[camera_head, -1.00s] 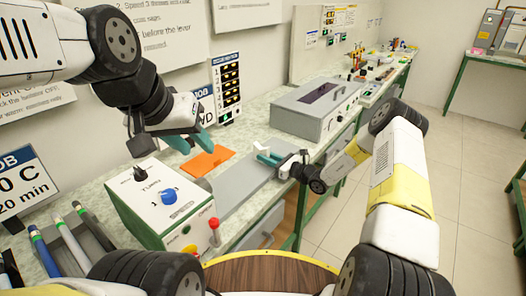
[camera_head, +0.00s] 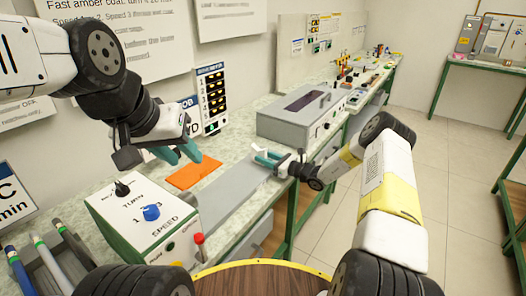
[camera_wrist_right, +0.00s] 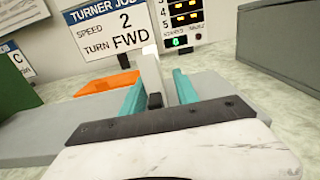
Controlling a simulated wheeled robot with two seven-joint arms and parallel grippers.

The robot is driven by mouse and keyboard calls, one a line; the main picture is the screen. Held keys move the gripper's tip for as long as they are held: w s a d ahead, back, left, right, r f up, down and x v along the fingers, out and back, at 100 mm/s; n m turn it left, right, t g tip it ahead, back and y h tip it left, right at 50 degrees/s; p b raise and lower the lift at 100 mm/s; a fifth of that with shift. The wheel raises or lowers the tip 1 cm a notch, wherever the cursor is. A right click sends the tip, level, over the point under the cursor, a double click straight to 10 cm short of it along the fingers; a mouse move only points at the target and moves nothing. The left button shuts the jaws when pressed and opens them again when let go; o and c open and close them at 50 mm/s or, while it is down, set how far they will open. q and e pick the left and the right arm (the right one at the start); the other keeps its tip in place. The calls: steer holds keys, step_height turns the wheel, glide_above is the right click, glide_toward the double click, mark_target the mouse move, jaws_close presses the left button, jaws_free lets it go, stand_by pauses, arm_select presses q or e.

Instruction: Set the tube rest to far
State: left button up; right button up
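A white upright piece (camera_wrist_right: 150,75) with a dark block at its foot stands between the teal fingers of my right gripper (camera_wrist_right: 158,88) in the right wrist view. It may be the tube rest. A gap shows between it and the right-hand finger, and I cannot tell if the other finger touches it. In the head view my right gripper (camera_head: 266,158) reaches over the long grey bed (camera_head: 232,190), with the white piece (camera_head: 259,149) at its fingertips. My left gripper (camera_head: 178,152) is open and empty above the orange sheet (camera_head: 193,172). No far mark is readable.
A white and green control box (camera_head: 150,212) with knobs and a red-topped lever stands at the near left. A grey lidded box (camera_head: 300,110) is beyond the bed. Rods in a rack (camera_head: 45,265) lie at the lower left. A lit panel (camera_head: 211,98) leans at the wall.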

steer(key=shift+s, duration=0.1)
steer(key=v, duration=0.7)
steer(key=shift+s+d, duration=0.2)
steer(key=shift+d, duration=0.1)
steer(key=s+a+r+n+g+h, duration=0.25)
steer(key=s+r+n+g, duration=0.25)
steer(key=s+r+n, duration=0.4)
steer(key=s+a+r+n+g+h, duration=0.1)
steer(key=s+a+r+n+g, duration=0.3)
steer(key=s+r+n, duration=0.5)
steer(key=s+d+r+n+t+h, duration=0.2)
steer(key=s+d+r+n+h, duration=0.2)
steer(key=s, duration=0.7)
steer(key=s+d+r+n+t+h, duration=0.2)
steer(key=s+d+r+n+h, duration=0.1)
steer(key=s+d+r+h, duration=0.2)
steer(key=s+d+r, duration=0.2)
steer(key=s+r, duration=0.2)
steer(key=s, duration=0.2)
steer(key=shift+d+n+t, duration=0.15)
steer(key=shift+n+t, duration=0.15)
steer(key=shift+n, duration=0.1)
